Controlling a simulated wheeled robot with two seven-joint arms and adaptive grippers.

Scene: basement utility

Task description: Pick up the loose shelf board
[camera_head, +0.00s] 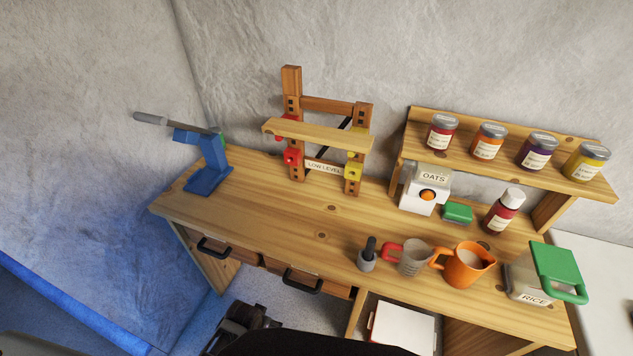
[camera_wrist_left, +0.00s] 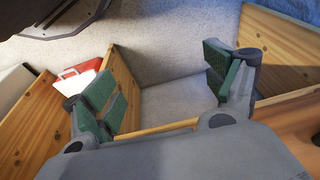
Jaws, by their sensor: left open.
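The loose shelf board (camera_head: 318,134) is a light wooden plank in the head view. It lies across a darker upright wooden frame (camera_head: 292,110) with red and yellow brackets, above a "LOW LEVEL" label. Its left end sits a little higher in the picture than its right end. My left gripper (camera_wrist_left: 163,88) is open and empty in the left wrist view, with green pads apart over bare floor. It is away from the board, which is not in that view. My right gripper is not in view.
The wooden workbench (camera_head: 290,225) has a blue tool stand (camera_head: 209,165) at left. An oats carton (camera_head: 424,190), a grey cup (camera_head: 413,258), an orange jug (camera_head: 463,265) and a rice container (camera_head: 535,275) stand at right. A shelf (camera_head: 510,160) holds several jars. Bench space before the frame is clear.

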